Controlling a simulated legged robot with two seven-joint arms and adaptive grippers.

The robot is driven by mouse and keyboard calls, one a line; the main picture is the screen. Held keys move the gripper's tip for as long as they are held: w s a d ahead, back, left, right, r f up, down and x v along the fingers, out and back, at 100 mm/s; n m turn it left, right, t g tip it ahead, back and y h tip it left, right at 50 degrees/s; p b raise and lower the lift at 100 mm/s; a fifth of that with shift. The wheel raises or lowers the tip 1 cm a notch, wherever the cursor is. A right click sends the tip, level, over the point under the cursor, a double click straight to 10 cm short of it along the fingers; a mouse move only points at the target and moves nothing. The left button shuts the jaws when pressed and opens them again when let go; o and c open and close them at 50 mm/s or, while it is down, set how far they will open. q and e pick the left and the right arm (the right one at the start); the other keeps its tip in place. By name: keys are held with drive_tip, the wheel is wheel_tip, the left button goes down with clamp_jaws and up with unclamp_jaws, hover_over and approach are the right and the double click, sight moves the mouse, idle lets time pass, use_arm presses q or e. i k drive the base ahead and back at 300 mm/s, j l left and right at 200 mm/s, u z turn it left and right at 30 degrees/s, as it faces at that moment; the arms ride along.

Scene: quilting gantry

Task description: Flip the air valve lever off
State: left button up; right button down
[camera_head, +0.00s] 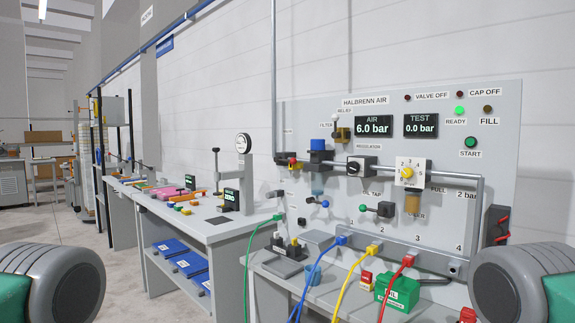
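A grey wall panel (300,112) headed "HALBRENN AIR" carries pipes, valves and displays. Which handle is the air valve lever I cannot tell for sure. The AIR display (373,127) reads 6.0 bar and the TEST display (421,125) reads 0.0 bar. The VALVE OFF lamp (407,98) looks dark red; the READY lamp (459,110) glows green. Neither gripper is visible.
Blue, yellow, red and green hoses hang in front. A workbench (207,232) with blue bins (188,263) stands left. Open floor (118,290) lies further left.

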sight(293, 161)
drive_tip(key=i+j, duration=0.5)
drive_tip(key=j, duration=0.25)
drive_tip(key=i+j, duration=0.2)
drive_tip(key=j, duration=0.15)
drive_tip(key=i+j, duration=0.25)
drive_tip(key=i, duration=0.15)
drive_tip(key=i+j+u, duration=0.1)
drive_tip(key=i+j, duration=0.15)
drive_tip(key=i, duration=0.15)
drive_tip(key=i+j, duration=0.2)
drive_tip(key=i, duration=0.2)
drive_tip(key=j+u, duration=0.05)
